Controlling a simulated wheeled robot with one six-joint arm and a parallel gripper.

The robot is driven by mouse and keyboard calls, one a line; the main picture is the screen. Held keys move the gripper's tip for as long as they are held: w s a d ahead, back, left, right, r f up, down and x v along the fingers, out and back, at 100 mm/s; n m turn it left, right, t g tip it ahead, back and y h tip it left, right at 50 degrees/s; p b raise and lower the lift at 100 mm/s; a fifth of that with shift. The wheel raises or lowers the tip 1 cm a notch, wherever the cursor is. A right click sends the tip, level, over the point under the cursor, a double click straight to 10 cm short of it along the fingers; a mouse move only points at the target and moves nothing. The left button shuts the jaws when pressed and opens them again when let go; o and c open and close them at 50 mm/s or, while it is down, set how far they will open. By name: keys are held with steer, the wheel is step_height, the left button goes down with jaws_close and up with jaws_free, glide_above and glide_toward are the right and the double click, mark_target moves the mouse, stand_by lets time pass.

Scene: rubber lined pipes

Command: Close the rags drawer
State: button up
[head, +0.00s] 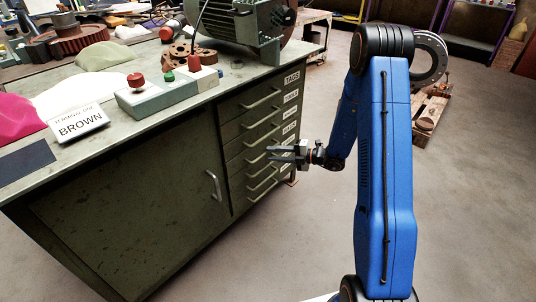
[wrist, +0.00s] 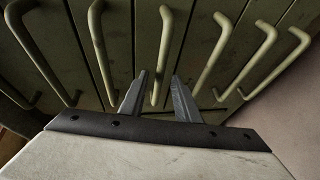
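The rags drawer (head: 272,132) is in the stack of green drawers at the right end of the bench in the head view. Its label appears to read "RAGS", fourth from the top, and its bar handle runs along its front. No clear gap shows around it, so I cannot tell how far it stands out. My gripper (head: 268,153) is in front of the lower drawers, just below the rags label, pointing left. In the wrist view my gripper (wrist: 159,77) has its two fingers apart, with a drawer handle (wrist: 162,55) beyond the gap. It holds nothing.
The green bench (head: 130,205) has a cupboard door with a handle at left. On top are a "BROWN" sign (head: 80,124), a control box (head: 167,92) and a motor (head: 238,25). Floor to the right is clear, with a pallet (head: 428,112) farther back.

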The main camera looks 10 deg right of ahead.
steer(key=v, duration=1.3)
steer(key=shift+d, duration=0.2)
steer(key=shift+s+r, duration=0.1)
steer(key=shift+s, duration=0.05)
steer(key=s+a+r+n+g+h, duration=0.1)
steer(key=s+a+r+n+g, duration=0.3)
steer(key=s+n, duration=0.3)
steer(key=s+a+r+n+g+h, duration=0.1)
steer(key=s+a+r+n+h, duration=0.1)
steer(key=s+a+r+n, duration=0.35)
steer(key=s+a+r+n+g+h, duration=0.1)
steer(key=s+a+r+n+g, duration=0.2)
steer(key=s+r+n, duration=0.35)
steer(key=s+d+r+n+t+h, duration=0.2)
steer(key=s+n+h, duration=0.3)
steer(key=s+n, duration=0.4)
steer(key=s+d+r+n+t+h, duration=0.2)
steer(key=s+d+r+n+h, duration=0.2)
steer(key=s+n, duration=0.5)
steer(key=d+r+n, duration=0.1)
steer(key=n, duration=0.5)
steer(key=shift+t+h, duration=0.3)
steer(key=shift+h, duration=0.1)
